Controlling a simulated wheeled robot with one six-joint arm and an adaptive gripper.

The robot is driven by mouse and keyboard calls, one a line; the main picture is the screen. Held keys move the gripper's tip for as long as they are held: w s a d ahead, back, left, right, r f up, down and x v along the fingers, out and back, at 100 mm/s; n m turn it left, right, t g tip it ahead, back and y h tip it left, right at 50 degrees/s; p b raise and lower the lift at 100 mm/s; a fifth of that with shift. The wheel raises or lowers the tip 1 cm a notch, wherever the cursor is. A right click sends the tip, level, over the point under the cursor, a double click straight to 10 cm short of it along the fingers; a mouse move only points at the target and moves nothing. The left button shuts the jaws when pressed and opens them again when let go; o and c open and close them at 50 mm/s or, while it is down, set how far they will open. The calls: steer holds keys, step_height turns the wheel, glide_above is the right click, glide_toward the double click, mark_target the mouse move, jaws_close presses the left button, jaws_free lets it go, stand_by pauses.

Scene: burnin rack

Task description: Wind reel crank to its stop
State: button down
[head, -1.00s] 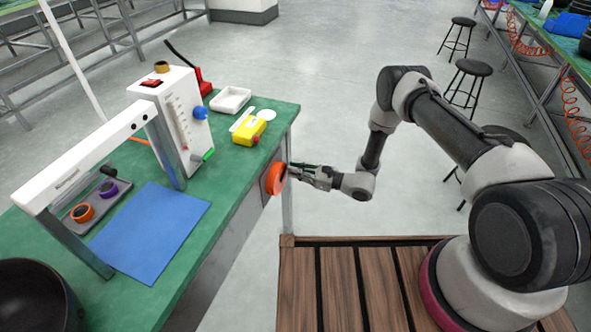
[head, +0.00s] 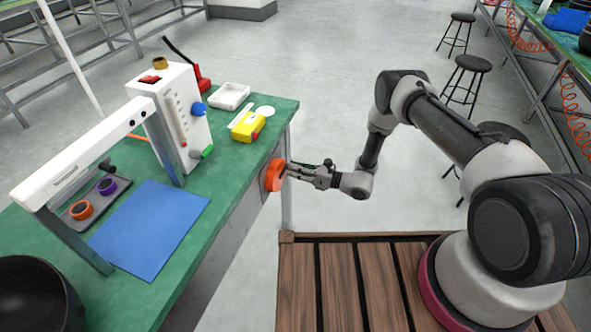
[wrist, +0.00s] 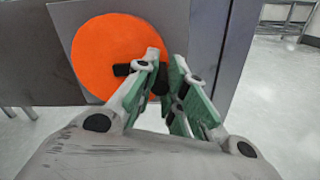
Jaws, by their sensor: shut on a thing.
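The reel is an orange disc (head: 274,175) mounted upright on the side of the green workbench, below its top edge. In the wrist view the orange disc (wrist: 100,50) fills the upper left, on a grey plate. A dark crank (wrist: 122,69) lies across the disc and points right. My gripper (head: 292,170) reaches the disc from the right. In the wrist view my gripper (wrist: 165,85) is shut on the crank's dark handle at the disc's right edge. The fingers hide part of the handle.
The green bench top (head: 225,185) holds a white instrument box (head: 180,125), a yellow device (head: 246,126), a white tray (head: 230,96) and a blue mat (head: 150,228). A wooden slatted platform (head: 345,285) lies below my arm. Stools (head: 470,70) stand at the back right.

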steer(key=c, duration=1.4)
jaws_free()
steer(key=shift+d, duration=0.15)
steer(key=v, duration=1.1)
steer(key=shift+s+d, duration=0.15)
steer(key=shift+d, duration=0.25)
